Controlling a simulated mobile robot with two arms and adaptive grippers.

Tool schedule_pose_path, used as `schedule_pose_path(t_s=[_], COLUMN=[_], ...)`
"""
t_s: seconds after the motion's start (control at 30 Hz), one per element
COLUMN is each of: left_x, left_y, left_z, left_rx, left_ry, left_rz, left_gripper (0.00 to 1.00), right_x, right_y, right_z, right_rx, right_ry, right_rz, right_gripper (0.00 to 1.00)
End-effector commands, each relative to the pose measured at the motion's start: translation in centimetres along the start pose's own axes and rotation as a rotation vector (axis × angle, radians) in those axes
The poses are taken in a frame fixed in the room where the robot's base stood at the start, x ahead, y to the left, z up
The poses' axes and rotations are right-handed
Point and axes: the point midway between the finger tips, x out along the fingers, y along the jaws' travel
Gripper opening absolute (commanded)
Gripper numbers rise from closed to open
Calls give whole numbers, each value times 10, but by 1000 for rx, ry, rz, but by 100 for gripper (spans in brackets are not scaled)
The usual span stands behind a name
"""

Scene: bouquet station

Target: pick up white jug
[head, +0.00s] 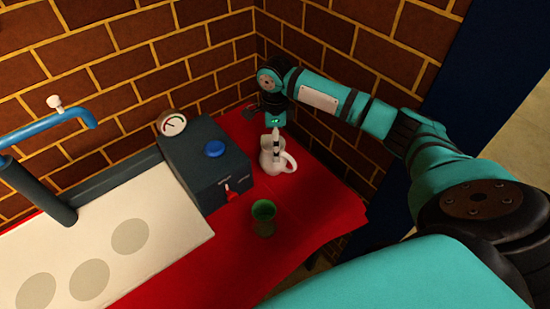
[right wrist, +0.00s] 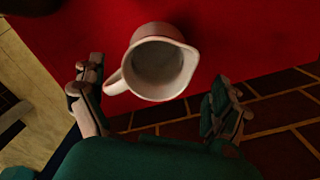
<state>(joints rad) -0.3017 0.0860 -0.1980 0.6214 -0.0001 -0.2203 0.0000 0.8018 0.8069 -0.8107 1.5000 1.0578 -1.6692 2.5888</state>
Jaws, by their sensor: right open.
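The white jug (head: 268,158) stands upright on the red table, close to the back corner, with its handle to the right in the head view. In the right wrist view the jug (right wrist: 158,66) is seen from above, its mouth open and its handle toward the lower left. My right gripper (head: 276,142) is above the jug and points down in the head view. In the right wrist view my right gripper (right wrist: 160,112) is open, its fingers apart, with the jug ahead of and between them. My left gripper is not in view.
A green cup (head: 263,217) stands on the red tabletop (head: 310,215) in front of the jug. A dark box with a blue button (head: 214,149) and a gauge (head: 172,123) is just left. Brick walls (head: 215,55) close off the back and right. A white panel (head: 150,215) lies at left.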

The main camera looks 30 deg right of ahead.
Motion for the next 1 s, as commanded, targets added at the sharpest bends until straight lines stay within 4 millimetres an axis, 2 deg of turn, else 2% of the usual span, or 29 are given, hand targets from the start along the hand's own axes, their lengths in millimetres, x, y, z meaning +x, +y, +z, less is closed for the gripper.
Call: schedule_pose_path(t_s=[0.07, 0.17, 0.43, 0.57, 0.73, 1.0], left_x=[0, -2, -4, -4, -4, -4], left_y=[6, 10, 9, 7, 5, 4], left_z=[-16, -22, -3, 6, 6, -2], left_rx=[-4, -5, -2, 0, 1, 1], left_ry=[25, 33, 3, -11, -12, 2], left_rz=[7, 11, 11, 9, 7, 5], left_gripper=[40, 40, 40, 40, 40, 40], right_x=[4, 12, 50, 55, 55, 54], right_y=[0, 2, 6, 6, 5, 5], right_z=[0, 0, 1, 0, 0, 0], right_rx=[0, 0, -1, -1, -2, -2], right_ry=[-1, 1, 0, 1, 0, 0], right_rz=[-1, 1, -1, -2, -2, -2], right_gripper=[100, 100, 100, 100, 100, 65])
